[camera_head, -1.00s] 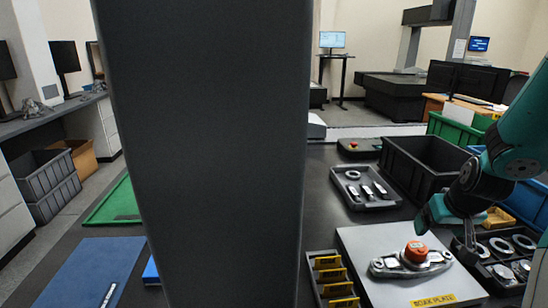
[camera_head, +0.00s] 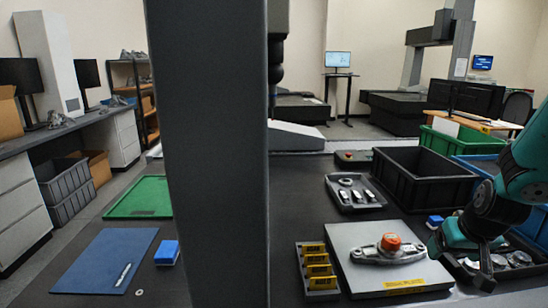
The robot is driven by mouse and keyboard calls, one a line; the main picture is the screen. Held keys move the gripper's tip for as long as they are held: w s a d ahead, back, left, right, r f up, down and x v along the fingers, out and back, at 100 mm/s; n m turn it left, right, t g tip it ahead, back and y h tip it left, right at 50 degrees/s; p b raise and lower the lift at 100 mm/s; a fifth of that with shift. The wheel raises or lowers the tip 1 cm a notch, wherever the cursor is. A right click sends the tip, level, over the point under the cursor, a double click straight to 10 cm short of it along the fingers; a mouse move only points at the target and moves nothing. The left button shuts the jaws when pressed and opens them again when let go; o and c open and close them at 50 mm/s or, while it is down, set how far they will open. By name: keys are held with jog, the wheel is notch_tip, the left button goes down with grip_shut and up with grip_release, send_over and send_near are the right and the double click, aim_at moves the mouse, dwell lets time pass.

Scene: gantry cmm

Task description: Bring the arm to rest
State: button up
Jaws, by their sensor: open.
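My gripper (camera_head: 462,262) is at the lower right of the head view, at the end of my teal and dark grey arm (camera_head: 510,195). It points down, with its jaws apart and nothing visible between them. It is to the right of the grey plate (camera_head: 360,235) and in front of part of a dark tray with metal rings (camera_head: 520,262). A silver metal part with an orange knob (camera_head: 389,243) lies on the plate, left of my gripper and apart from it. How high the gripper is above the tray is hard to tell.
A rack of yellow tags (camera_head: 317,268) stands left of the plate. Behind are a parts tray (camera_head: 340,198), a black bin (camera_head: 425,190) and a green bin (camera_head: 462,145). A blue mat (camera_head: 95,262), blue block (camera_head: 167,252) and green tray (camera_head: 130,205) lie left. A dark column blocks the middle.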

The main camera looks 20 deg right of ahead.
jog(key=w+a+r+n+y+p, duration=0.1)
jog(key=a+r+n+y, duration=0.2)
jog(key=a, duration=0.7)
jog(key=w+a+r+n+y+p, duration=0.1)
jog(key=a+r+n+p, duration=0.1)
jog(key=a+r, duration=0.6)
jog(key=s+a+r+n+g+y+p, duration=0.1)
jog(key=s+a+r+n+g, duration=0.1)
jog(key=s+a, duration=0.4)
jog(key=s+a+r+n+g+y+p, duration=0.1)
jog(key=s+a+r+n+g, duration=0.1)
jog(key=s+a+r+n, duration=0.2)
jog(key=s+a+n, duration=0.1)
jog(key=s+a, duration=0.2)
jog(key=a, duration=0.5)
jog(key=shift+s+a+r, duration=0.2)
jog(key=shift+r, duration=0.05)
